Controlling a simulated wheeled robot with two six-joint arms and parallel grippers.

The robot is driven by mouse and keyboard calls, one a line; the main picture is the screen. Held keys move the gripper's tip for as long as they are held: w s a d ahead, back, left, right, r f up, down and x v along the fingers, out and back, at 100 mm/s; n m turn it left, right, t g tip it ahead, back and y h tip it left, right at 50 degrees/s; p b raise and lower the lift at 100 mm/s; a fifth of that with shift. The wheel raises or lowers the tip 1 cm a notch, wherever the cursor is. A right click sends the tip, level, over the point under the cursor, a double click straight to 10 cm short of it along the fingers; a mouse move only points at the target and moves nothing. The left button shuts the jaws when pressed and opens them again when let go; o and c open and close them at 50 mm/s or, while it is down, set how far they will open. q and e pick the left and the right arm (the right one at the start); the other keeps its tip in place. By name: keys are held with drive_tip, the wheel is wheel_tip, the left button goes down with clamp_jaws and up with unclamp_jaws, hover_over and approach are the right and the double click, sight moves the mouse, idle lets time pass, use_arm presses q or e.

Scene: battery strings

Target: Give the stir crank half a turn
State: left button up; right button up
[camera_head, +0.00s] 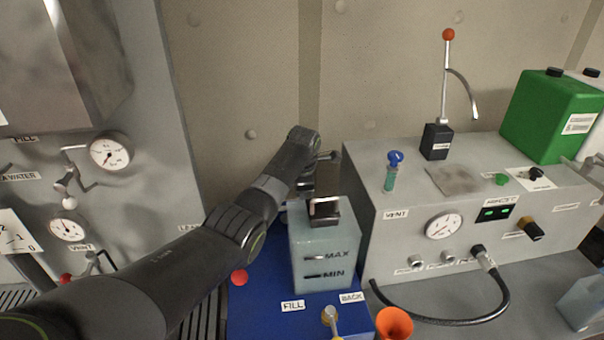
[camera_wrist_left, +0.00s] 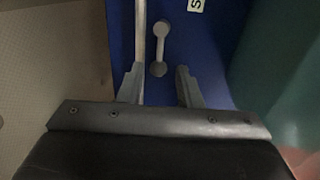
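The stir crank (camera_wrist_left: 161,48) shows in the left wrist view as a small pale grey arm with a round end at each side, on a blue surface (camera_wrist_left: 212,60). A partly cut-off label (camera_wrist_left: 196,5) beginning with S is beside it. My left gripper (camera_wrist_left: 158,68) is open, with one finger on each side of the crank's near end. I cannot tell whether a finger touches it. My right gripper is not in view.
The blue base (camera_head: 262,305) carries the tank, with FILL and BACK labels. A grey console (camera_head: 372,222) with a gauge stands to the right. An orange funnel (camera_head: 394,323) and a black hose (camera_head: 468,319) are in front. A gauge panel (camera_head: 150,170) stands left.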

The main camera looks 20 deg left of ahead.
use_arm(q)
wheel_tip(320, 180, up, 7)
drive_tip(key=s+b, duration=0.1)
drive_tip(key=shift+s+d+r+b, duration=0.15)
drive_tip(key=shift+s+d+b, duration=0.05)
drive_tip(key=shift+d+b, duration=0.15)
